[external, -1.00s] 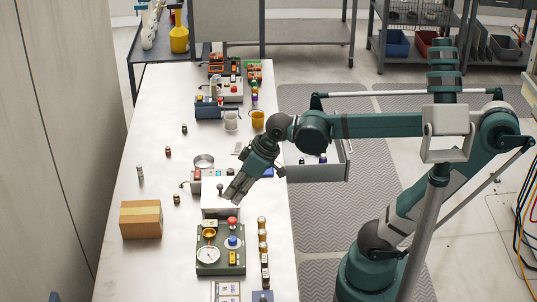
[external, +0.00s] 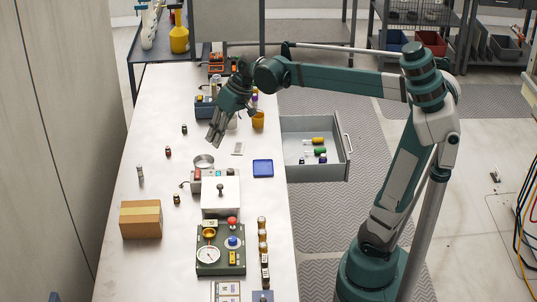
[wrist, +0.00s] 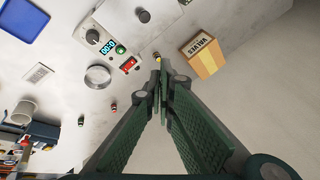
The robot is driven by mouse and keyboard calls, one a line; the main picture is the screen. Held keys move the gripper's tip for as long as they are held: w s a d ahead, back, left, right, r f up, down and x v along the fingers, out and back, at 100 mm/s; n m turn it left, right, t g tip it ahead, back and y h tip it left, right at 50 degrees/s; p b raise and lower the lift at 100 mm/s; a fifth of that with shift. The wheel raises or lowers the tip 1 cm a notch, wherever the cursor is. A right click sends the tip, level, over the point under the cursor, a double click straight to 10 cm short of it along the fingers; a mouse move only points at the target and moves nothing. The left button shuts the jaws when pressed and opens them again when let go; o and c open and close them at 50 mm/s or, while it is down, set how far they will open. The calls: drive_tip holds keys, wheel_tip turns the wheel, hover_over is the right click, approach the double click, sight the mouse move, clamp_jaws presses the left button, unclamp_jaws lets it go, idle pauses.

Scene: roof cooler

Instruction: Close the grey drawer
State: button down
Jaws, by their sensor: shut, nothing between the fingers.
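The grey drawer (external: 330,171) is pulled out from the right side of the long white table in the external view. It holds several small items, among them a yellow one (external: 318,141) and a green one (external: 320,152). Its handle (external: 347,144) is on its right-hand front face. My gripper (external: 213,141) is above the table, left of the drawer and apart from it. Its fingers are shut and empty, and they also show in the wrist view (wrist: 160,70). The drawer is not visible in the wrist view.
Floor right of the drawer is clear up to my base.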

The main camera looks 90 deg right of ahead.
drive_tip(key=s+d+r+m+t+y+p, duration=0.15)
drive_tip(key=s+d, duration=0.25)
drive_tip(key=d, duration=1.2)
drive_tip(key=s+d+f+m, duration=0.1)
drive_tip(key=s+d+m, duration=0.25)
drive_tip(key=d, duration=1.15)
drive_tip(key=s+d+f+m+t+p, duration=0.1)
drive_tip(key=s+d+f+m+t, duration=0.15)
drive_tip(key=s+d, duration=2)
drive_tip(key=s+d+f+m+t+h+p, duration=0.1)
drive_tip(key=s+d+f, duration=0.25)
drive_tip(key=s, duration=1.05)
drive_tip(key=s+d+f+m+t+h, duration=0.1)
drive_tip(key=s+d+f, duration=0.3)
drive_tip(key=s, duration=0.9)
drive_tip(key=s+d+f+m+t+h+p, duration=0.15)
drive_tip(key=s+d, duration=0.35)
drive_tip(key=s, duration=0.9)
wheel_tip(320, 180, down, 24)
drive_tip(key=y, duration=0.1)
drive_tip(key=shift+s+a+f+n+g, duration=0.15)
drive_tip(key=shift+a+f+n+g, duration=0.1)
drive_tip(key=shift+n+g, duration=0.15)
drive_tip(key=shift+b, duration=0.3)
